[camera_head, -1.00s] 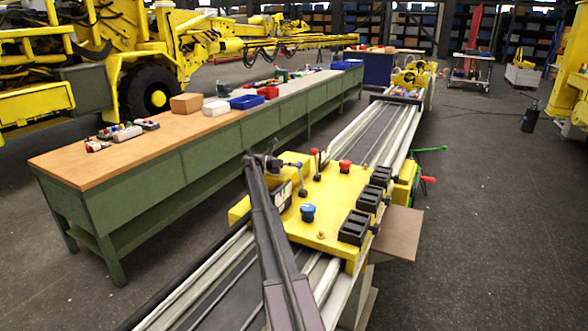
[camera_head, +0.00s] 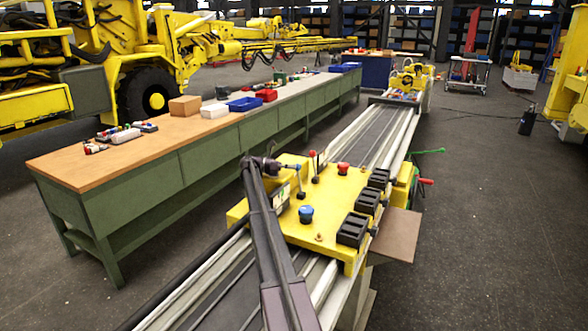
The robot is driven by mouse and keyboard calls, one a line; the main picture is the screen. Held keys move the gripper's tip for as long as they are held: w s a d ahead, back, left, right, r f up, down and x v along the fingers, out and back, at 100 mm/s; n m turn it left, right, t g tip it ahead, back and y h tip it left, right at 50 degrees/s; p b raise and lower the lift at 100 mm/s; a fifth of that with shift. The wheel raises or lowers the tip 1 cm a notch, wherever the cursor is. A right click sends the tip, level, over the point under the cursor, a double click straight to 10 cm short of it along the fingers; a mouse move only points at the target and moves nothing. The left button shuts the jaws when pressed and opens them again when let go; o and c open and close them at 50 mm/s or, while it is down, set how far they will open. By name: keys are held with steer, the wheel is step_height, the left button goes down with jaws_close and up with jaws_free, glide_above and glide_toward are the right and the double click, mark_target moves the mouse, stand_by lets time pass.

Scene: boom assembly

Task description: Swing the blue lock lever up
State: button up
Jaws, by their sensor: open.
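A yellow carriage plate (camera_head: 327,214) sits on the long rail bed and carries the controls. A thin lever with a blue tip (camera_head: 297,168) stands near its far left edge, close to upright; I take it as the blue lock lever. My gripper (camera_head: 280,167) is at the end of my dark arm, just left of that blue tip. The gripper is open. It is too small to tell whether its fingers touch or surround the lever. Part of the plate's left side is hidden behind my arm.
A red-tipped lever (camera_head: 314,166) stands right beside the blue one. A blue knob (camera_head: 306,213) and a red knob (camera_head: 343,168) are on the plate, with black blocks (camera_head: 353,229) along its right edge. A long workbench (camera_head: 150,148) runs at left.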

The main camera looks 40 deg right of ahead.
steer(key=shift+v, duration=3.75)
steer(key=shift+r, duration=0.1)
